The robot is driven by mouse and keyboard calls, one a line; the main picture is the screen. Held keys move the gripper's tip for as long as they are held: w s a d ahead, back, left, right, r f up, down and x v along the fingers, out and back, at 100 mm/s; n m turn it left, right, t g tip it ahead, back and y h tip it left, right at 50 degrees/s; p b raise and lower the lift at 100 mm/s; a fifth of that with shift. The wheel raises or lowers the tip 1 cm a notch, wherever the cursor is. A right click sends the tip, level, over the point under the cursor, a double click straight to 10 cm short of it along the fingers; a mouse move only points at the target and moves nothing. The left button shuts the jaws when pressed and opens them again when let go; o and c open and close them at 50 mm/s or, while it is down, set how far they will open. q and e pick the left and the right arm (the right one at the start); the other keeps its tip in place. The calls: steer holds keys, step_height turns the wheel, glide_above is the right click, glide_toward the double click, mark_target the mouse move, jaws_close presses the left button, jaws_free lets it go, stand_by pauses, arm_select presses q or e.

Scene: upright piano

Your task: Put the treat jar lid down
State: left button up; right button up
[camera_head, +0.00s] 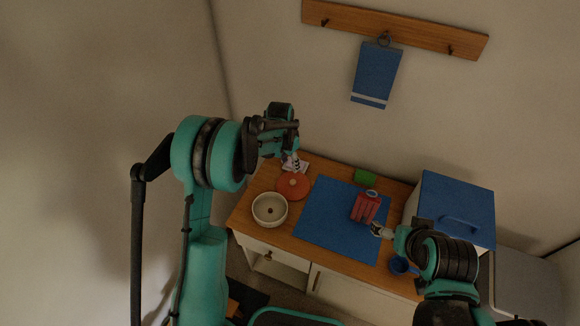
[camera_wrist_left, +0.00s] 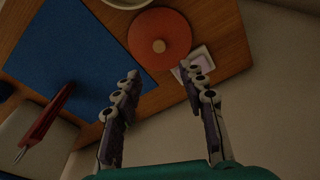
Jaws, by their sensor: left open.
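The round orange-red lid (camera_head: 293,186) with a small knob lies on the wooden counter, left of the blue mat. It also shows in the left wrist view (camera_wrist_left: 148,28), knob facing up. My left gripper (camera_head: 292,164) is open and empty, apart from the lid; in the left wrist view its two fingers (camera_wrist_left: 160,72) point toward the lid's near edge. A cream round pot (camera_head: 258,214) stands just in front of the lid. My right gripper (camera_head: 377,231) is beside a red container (camera_head: 365,208) on the mat; I cannot tell whether it touches it.
The blue mat (camera_head: 325,223) covers the counter's middle. A small pale square (camera_wrist_left: 205,58) lies beside the lid. A green block (camera_head: 365,177) is at the back, a blue-lidded box (camera_head: 455,197) at right, a blue cup (camera_head: 398,265) in front. A hook rail (camera_head: 400,28) is on the wall.

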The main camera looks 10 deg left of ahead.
arm_select(q)
steer(key=s+a+r+n+t, duration=0.2)
steer(key=s+r+n+t, duration=0.1)
steer(key=s+r, duration=1.2)
steer(key=s+a+r+n+t+y, duration=0.1)
steer(key=s+r+n+t, duration=0.1)
steer(key=s, duration=1.1)
steer(key=shift+s+a+r+n+t, duration=0.2)
steer(key=shift+s+r+n+t, duration=0.25)
steer(key=shift+n, duration=0.45)
steer(key=shift+w, duration=0.1)
